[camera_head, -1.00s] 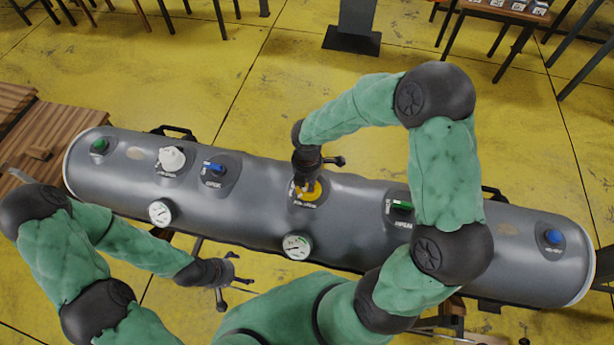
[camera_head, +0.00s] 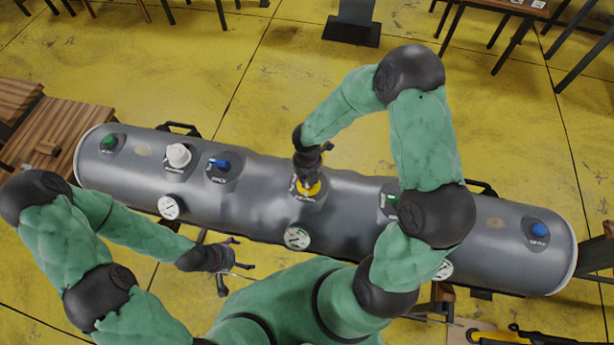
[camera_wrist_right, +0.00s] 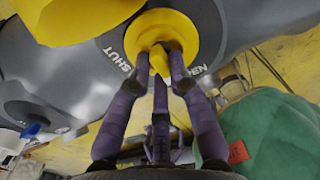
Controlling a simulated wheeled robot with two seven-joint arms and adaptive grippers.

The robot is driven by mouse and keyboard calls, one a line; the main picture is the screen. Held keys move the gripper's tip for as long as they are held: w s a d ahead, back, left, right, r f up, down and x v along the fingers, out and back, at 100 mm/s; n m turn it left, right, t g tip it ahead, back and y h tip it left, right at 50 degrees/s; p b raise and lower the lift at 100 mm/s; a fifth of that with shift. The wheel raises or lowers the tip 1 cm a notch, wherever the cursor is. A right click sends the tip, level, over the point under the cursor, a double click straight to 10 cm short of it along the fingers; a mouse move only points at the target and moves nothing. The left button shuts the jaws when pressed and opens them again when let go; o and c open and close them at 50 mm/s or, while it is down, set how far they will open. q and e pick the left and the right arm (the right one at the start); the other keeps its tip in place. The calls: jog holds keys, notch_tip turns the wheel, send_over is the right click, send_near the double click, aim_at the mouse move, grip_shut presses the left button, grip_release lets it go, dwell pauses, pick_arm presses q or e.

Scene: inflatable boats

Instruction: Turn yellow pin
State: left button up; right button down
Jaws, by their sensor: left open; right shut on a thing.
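The yellow pin (camera_wrist_right: 157,58) sits in a round yellow collar on the grey inflatable tube, with "SHUT" and "OPEN" lettering around it. In the head view the yellow collar (camera_head: 312,188) shows near the tube's middle, partly covered by my right gripper. My right gripper (camera_head: 306,176) reaches down onto it from above. In the right wrist view my right gripper (camera_wrist_right: 160,66) has its purple fingers closed around the pin. My left gripper (camera_head: 234,277) is open and empty, in front of the tube's near side.
The grey tube (camera_head: 255,195) also bears a white knob (camera_head: 178,155), a blue valve (camera_head: 219,164), a green valve (camera_head: 109,142), a blue knob (camera_head: 539,229) and gauges, one a white gauge (camera_head: 297,238). A wooden bench (camera_head: 70,125) stands at the left. The yellow floor behind is mostly clear.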

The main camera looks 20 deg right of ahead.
jog(key=shift+w, duration=0.1)
dwell(0.3)
jog(key=c, duration=1.1)
grip_release()
jog(key=shift+c, duration=0.2)
jog(key=shift+r, duration=0.1)
notch_tip(320, 180, up, 12)
